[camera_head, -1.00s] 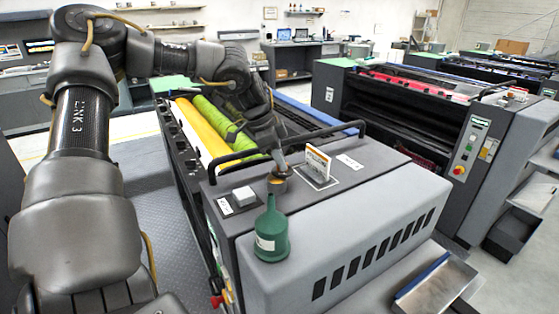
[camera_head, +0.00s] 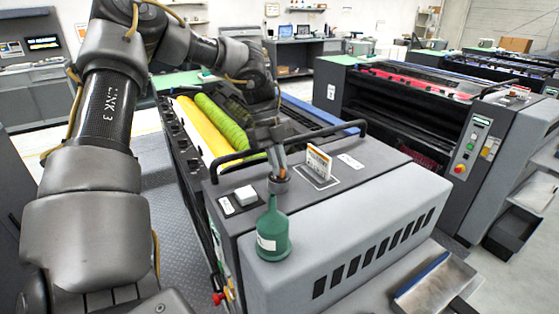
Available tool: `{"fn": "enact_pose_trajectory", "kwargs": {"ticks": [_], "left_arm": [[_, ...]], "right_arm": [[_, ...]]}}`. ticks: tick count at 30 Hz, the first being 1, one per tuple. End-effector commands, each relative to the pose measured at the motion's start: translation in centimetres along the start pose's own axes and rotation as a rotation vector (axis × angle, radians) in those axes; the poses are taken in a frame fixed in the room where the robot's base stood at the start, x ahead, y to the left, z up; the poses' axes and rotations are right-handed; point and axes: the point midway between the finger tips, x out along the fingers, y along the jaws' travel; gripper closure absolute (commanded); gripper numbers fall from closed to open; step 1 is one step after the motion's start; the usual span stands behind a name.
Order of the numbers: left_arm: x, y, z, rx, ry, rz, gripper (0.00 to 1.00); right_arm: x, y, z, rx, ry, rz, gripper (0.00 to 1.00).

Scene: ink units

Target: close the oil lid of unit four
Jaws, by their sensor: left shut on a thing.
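Unit four appears to be the near grey machine (camera_head: 340,215), though I see no readable number on it. My right gripper is out of view.
A dark handle rail (camera_head: 345,131) runs behind the filler. A white card (camera_head: 318,162) stands to its right and a white block (camera_head: 245,195) sits to its left. Yellow (camera_head: 203,132) and green rollers lie behind. Another machine (camera_head: 400,110) stands at the right.

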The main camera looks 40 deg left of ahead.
Motion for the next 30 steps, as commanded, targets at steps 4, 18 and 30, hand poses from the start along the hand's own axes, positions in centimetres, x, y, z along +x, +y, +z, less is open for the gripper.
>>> {"fn": "enact_pose_trajectory", "kwargs": {"ticks": [4, 18, 30], "left_arm": [[-0.07, 0.17, -0.01, 0.076, -0.001, 0.032, 1.00], [-0.01, 0.43, 0.07, 0.173, -0.001, 0.071, 1.00], [0.01, 0.45, 0.06, 0.173, -0.001, 0.072, 0.80]], "right_arm": [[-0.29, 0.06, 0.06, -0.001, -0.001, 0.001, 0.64], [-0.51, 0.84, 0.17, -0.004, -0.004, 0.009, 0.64], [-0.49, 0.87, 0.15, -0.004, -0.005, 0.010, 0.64]]}}
